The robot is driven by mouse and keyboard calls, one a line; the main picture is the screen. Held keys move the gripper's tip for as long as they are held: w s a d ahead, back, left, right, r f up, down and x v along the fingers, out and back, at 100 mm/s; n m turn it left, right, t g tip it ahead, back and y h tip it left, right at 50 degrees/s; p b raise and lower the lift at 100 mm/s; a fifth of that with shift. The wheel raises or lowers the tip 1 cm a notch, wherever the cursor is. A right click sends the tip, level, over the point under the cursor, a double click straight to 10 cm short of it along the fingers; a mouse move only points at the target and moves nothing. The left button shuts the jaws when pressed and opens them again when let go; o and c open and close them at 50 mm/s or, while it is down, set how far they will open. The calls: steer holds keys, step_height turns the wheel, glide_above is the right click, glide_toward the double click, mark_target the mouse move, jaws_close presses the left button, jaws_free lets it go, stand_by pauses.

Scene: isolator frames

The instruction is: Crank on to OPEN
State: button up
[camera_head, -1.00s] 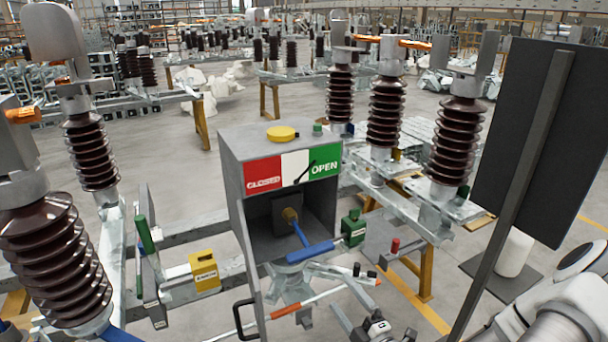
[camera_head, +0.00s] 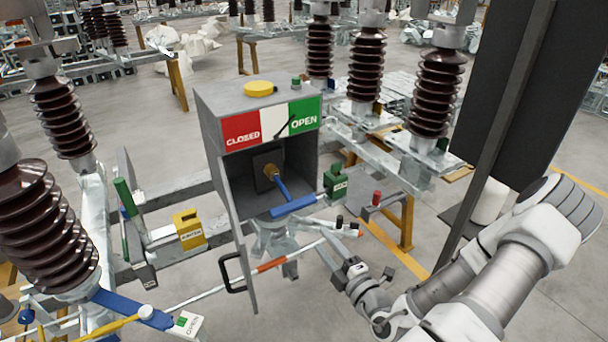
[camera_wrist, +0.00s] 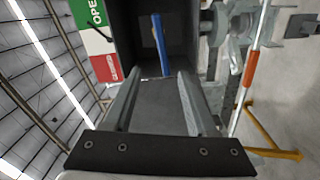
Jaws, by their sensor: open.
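The grey drive box (camera_head: 212,115) stands with its front open. Its panel has a red CLOSED field (camera_head: 242,132), a white middle and a green OPEN field (camera_head: 304,116). A black pointer (camera_head: 284,124) lies near the white-green border. Inside, the crank has a brass hub (camera_head: 271,171), a blue arm and a blue handle (camera_head: 293,206) pointing out of the box. My gripper (camera_head: 335,248) is open, below and right of the handle. In the wrist view my gripper (camera_wrist: 160,78) faces the box, with the blue crank (camera_wrist: 160,42) ahead between its fingers; contact is not clear.
A dark green padlock-like block (camera_head: 337,182) sits at the box's right side. A yellow block (camera_head: 189,230) is at left. A dark panel on a post (camera_head: 505,100) stands right.

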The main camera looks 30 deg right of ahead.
mark_target(296, 209)
steer(key=w+n, duration=0.1)
steer(key=w, duration=0.7)
steer(key=w+n, duration=0.2)
steer(key=w, duration=0.6)
jaws_close()
stand_by(1.3)
